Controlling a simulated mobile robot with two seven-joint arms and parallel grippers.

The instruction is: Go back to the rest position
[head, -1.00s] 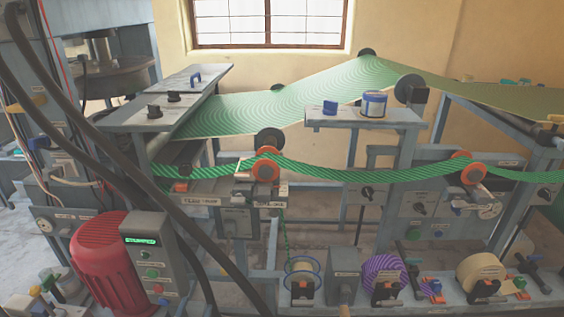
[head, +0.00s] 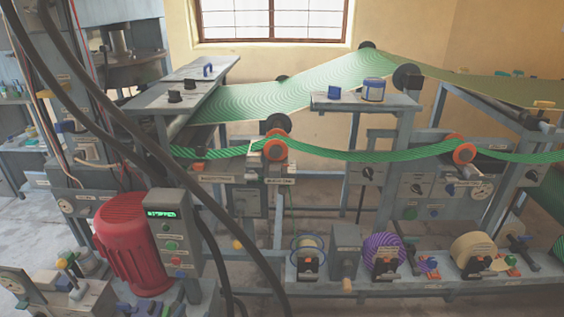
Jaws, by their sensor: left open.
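My left gripper is open, but I cannot clearly separate its fingers from the grey machine parts in the head view. Nothing can be seen held in it. My right gripper is not in view. The green patterned web (head: 270,97) runs over black rollers, with a lower green strip (head: 370,156) passing the left orange roller (head: 275,148) and the right orange roller (head: 465,153).
A red motor (head: 130,245) and a control box with a lit green display (head: 172,235) stand at lower left. Dark cables (head: 150,150) cross in front. Spools, including a purple one (head: 382,250), line the lower rail. A blue-white tin (head: 374,89) stands on a shelf.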

